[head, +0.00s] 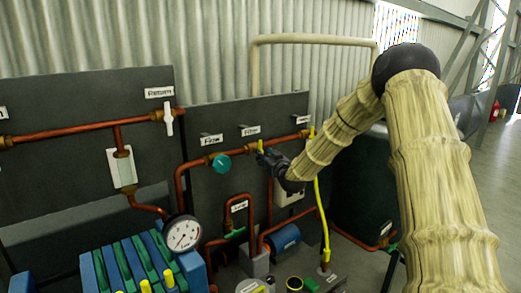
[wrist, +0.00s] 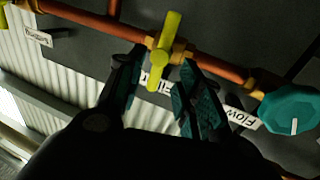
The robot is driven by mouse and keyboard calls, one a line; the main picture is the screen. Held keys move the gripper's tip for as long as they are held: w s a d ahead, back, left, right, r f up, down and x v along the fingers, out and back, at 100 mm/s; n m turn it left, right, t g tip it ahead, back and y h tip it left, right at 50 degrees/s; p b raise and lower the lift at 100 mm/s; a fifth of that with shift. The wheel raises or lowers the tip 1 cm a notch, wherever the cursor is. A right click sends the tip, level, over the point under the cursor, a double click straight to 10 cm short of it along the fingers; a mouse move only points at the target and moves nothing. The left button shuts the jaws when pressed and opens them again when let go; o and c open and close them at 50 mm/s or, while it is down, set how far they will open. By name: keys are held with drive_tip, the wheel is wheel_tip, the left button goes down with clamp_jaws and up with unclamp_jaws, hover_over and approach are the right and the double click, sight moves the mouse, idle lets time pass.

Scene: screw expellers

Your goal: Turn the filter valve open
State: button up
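The filter valve has a yellow bar handle (wrist: 163,52) on a copper pipe, and the handle stands across the pipe. In the head view only a small part of this handle (head: 260,146) shows below its label. My gripper (wrist: 163,72) is open, with its two dark fingers apart. The handle's near end lies between the fingertips, and I see a gap on the right side; contact on the left is unclear. In the head view my gripper (head: 267,157) is at the panel, just under the handle. The "Filter" label (wrist: 158,84) is partly hidden by the fingers.
A teal round knob (wrist: 291,110) sits along the same pipe, beside the "Flow" label (wrist: 243,118). A gauge (head: 182,233) and blue-green blocks (head: 135,262) stand lower left. A yellow hose (head: 320,210) hangs right of my gripper.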

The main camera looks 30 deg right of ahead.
drive_tip(key=shift+w+d+p, duration=0.2)
drive_tip(key=shift+w+p, duration=0.15)
drive_tip(key=shift+w, duration=0.65)
drive_tip(key=shift+w+d+p, duration=0.2)
drive_tip(key=shift+w+p, duration=0.15)
drive_tip(key=shift+w, duration=0.7)
drive_tip(key=shift+w+d+p, duration=0.2)
drive_tip(key=shift+w+p, duration=0.15)
drive_tip(key=shift+w, duration=0.65)
clamp_jaws()
